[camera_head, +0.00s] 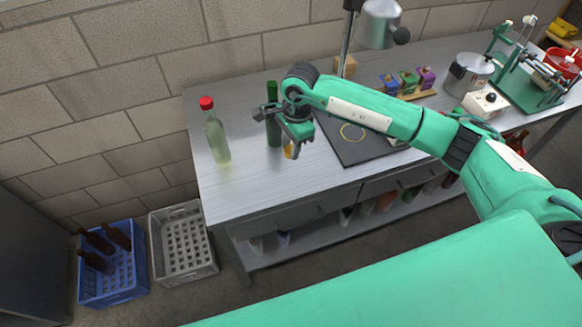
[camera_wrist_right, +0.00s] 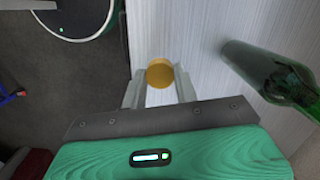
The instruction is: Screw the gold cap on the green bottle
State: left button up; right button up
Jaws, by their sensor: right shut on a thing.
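The gold cap (camera_wrist_right: 160,73) is between the two fingertips of my right gripper (camera_wrist_right: 159,84) in the right wrist view. In the head view the cap (camera_head: 289,152) shows as a small gold patch below my right gripper (camera_head: 292,146), partly hidden by it. The gripper is shut on the cap. The dark green bottle (camera_head: 273,124) stands upright on the bench, just left of and behind the gripper, which partly covers it. In the right wrist view the bottle (camera_wrist_right: 262,72) is to the right of the cap, apart from it. My left gripper is not in view.
A clear, pale bottle with a red cap (camera_head: 216,139) stands at the bench's left. A dark mat (camera_head: 352,153) bearing a yellow ring lies right of the gripper. A lamp (camera_head: 379,24) hangs behind. Blue (camera_head: 113,290) and grey (camera_head: 184,273) crates stand on the floor.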

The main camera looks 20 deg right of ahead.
notch_tip(320, 180, up, 8)
jog(key=shift+f+b, duration=0.15)
jog(key=shift+b, duration=0.75)
